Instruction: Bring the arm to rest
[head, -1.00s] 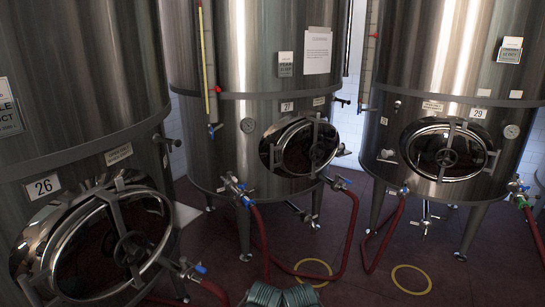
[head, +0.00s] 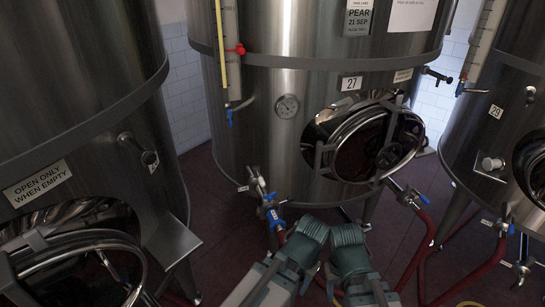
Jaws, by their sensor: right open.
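I cannot tell how far the fingers are from the tank's lower valve and hose. My left gripper is not in view.
A valve with blue handles (head: 268,205) and a red hose (head: 414,250) are low on the middle tank. Steel tanks stand at left (head: 80,120) and right (head: 485,130). Dark red floor (head: 215,235) shows between them.

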